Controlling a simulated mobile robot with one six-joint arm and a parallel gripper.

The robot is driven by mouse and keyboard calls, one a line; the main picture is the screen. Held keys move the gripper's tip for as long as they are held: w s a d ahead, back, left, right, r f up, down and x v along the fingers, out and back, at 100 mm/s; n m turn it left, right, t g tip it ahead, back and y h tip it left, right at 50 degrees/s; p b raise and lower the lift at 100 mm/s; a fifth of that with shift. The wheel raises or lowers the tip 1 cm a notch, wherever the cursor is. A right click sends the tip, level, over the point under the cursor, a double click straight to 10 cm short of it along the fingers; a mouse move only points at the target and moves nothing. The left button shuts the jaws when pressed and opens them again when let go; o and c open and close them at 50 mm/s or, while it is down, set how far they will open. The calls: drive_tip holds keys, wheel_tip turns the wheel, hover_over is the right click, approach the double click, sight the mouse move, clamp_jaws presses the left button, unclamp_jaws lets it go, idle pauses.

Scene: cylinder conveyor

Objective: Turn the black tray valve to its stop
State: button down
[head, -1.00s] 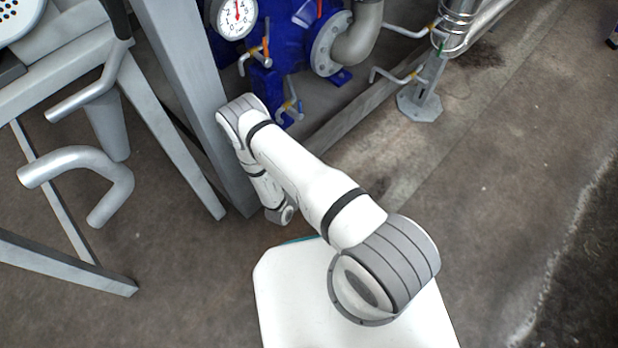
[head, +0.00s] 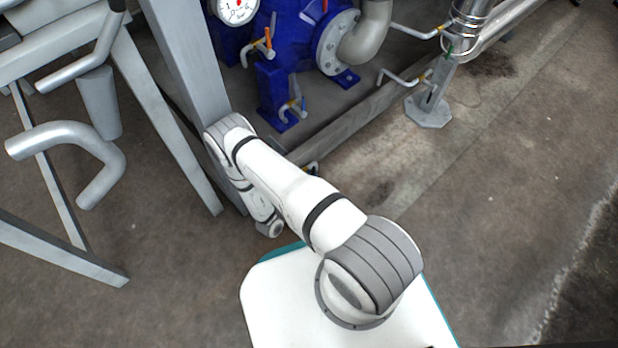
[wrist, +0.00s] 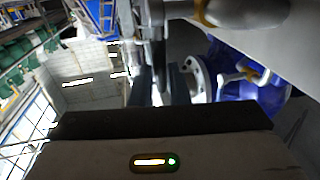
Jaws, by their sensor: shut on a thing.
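My gripper (wrist: 160,88) shows in the wrist view with its two dark fingers close together. It is shut on a narrow grey part (wrist: 157,62) that runs upward between the fingers. I cannot tell from the picture whether this part is the handle of the black tray valve. In the head view my arm folds down beside a grey post, and my gripper is hidden there. I cannot make out a black tray valve clearly in the head view.
A blue pump (head: 297,45) with a pale flange (head: 335,42) and a gauge (head: 237,7) stands behind the grey post (head: 187,70). Bent metal pipes (head: 75,140) are at left. Floor at right is clear.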

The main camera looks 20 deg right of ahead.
drive_tip(key=shift+s+d+f, duration=0.1)
drive_tip(key=c, duration=1.4)
unclamp_jaws()
drive_tip(key=shift+p+v, duration=1.25)
drive_tip(key=shift+v, duration=2.6)
